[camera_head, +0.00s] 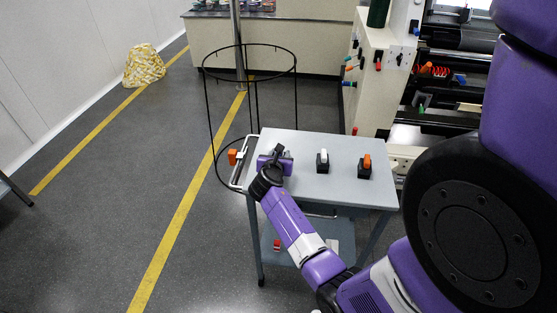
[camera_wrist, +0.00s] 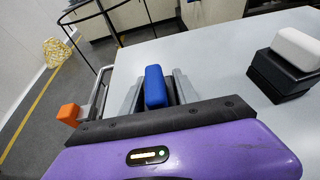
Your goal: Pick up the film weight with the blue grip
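The film weight with the blue grip (camera_wrist: 155,88) is in the wrist view, between the two fingers of my gripper (camera_wrist: 158,92). Its dark base shows only in part beside the grip. The fingers stand on either side of the blue grip, with a gap at its right; contact with the base is hard to see. In the head view my gripper (camera_head: 276,156) is low over the left part of the grey trolley top and mostly hides this weight. A weight with a white grip (camera_head: 323,157) and one with an orange grip (camera_head: 366,161) stand to the right.
The grey trolley (camera_head: 345,188) has a white rail handle at its left, with an orange object (camera_head: 232,156) beside it. A black wire hoop frame (camera_head: 208,110) stands behind the left end. A machine panel (camera_head: 375,95) rises behind. The trolley top's front right is clear.

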